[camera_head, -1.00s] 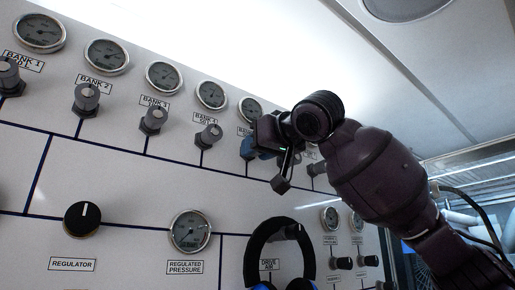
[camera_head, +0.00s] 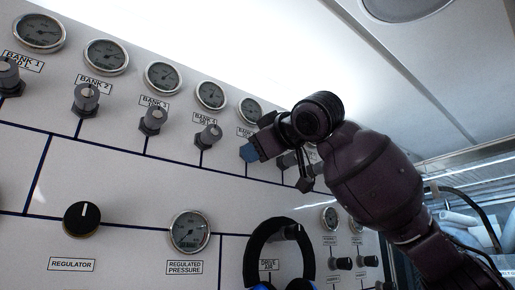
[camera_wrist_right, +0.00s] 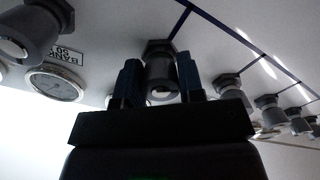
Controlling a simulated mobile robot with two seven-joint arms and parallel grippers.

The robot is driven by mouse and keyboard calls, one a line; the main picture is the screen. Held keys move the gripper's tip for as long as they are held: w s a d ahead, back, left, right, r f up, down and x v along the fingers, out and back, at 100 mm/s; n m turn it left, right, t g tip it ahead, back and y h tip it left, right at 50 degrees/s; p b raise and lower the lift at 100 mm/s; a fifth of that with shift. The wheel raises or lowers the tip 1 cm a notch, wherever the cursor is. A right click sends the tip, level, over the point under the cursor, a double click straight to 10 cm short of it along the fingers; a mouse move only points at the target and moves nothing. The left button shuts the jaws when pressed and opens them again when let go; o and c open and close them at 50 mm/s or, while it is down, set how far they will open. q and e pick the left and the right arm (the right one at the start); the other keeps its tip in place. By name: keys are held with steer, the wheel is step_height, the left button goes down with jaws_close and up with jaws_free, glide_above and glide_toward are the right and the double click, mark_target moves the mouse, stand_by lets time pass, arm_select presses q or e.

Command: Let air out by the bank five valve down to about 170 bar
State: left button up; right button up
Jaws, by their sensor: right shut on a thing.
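My right gripper (camera_head: 250,152) is at the bank five valve, below the fifth gauge (camera_head: 250,110) in the head view. Its blue fingertips are closed on the valve. In the right wrist view the grey valve knob (camera_wrist_right: 160,75) sits between the two blue fingers (camera_wrist_right: 159,82), on its hexagonal base against the panel. In the head view the gripper hides this knob and covers part of the bank five label. The fifth gauge's needle is too small to read. My left gripper is not in view.
The bank four valve (camera_head: 208,136) stands close to the left of my gripper. Another valve (camera_wrist_right: 30,35) is close by in the wrist view. Below are the regulator knob (camera_head: 82,219), regulated pressure gauge (camera_head: 189,231) and hanging headphones (camera_head: 252,250).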

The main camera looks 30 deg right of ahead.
stand_by(0.3)
steer(key=o, duration=0.9)
steer(key=shift+s, duration=0.1)
steer(key=s+d+b, duration=0.1)
steer(key=s+b, duration=0.2)
steer(key=s, duration=0.7)
steer(key=shift+s+d, duration=0.25)
steer(key=shift+s, duration=0.05)
stand_by(0.8)
